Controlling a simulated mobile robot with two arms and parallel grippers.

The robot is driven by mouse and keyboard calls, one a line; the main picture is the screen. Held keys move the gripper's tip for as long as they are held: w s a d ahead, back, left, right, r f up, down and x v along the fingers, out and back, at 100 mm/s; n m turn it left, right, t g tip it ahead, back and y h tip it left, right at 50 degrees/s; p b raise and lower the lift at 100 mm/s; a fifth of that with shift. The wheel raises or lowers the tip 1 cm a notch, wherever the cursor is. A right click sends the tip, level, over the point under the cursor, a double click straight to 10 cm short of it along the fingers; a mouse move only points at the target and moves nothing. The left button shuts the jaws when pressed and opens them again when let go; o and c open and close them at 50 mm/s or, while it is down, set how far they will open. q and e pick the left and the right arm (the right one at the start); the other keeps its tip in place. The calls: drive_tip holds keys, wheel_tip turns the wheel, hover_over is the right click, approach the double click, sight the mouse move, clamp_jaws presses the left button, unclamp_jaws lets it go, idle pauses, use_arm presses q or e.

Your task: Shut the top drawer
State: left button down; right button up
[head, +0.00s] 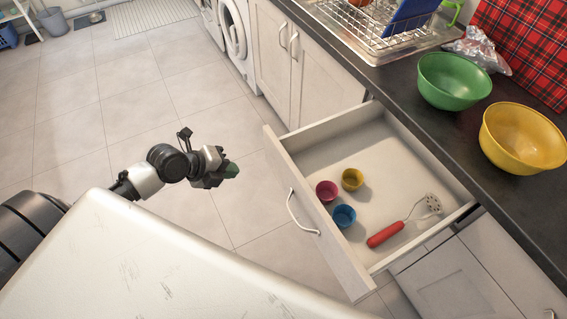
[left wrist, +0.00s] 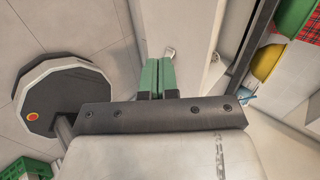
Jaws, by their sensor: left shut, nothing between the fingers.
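The top drawer (head: 333,241) stands pulled out from under the dark counter, with a white front and a curved metal handle (head: 291,212). Inside lie a pink cup (head: 326,191), a yellow cup (head: 352,179), a blue cup (head: 344,216) and a red-handled masher (head: 386,234). My left gripper (head: 231,170) is in front of the drawer front, to its left in the head view, apart from it. Its green fingers (left wrist: 158,76) are shut together and empty in the left wrist view. My right gripper is not in view.
The counter (head: 455,127) holds a green bowl (head: 453,82), a yellow bowl (head: 522,139) and a dish rack (head: 372,27). Closed cabinets (head: 284,60) and a white washer (head: 238,43) stand beyond the drawer.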

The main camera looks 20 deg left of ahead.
use_arm(q)
drive_tip(key=p, duration=0.3)
approach(280, 168)
drive_tip(key=x, duration=0.5)
drive_tip(key=shift+f, duration=0.3)
drive_tip(key=shift+w+d+f+p, duration=0.2)
drive_tip(key=shift+w+d+p, duration=0.1)
drive_tip(key=shift+w+d, duration=0.1)
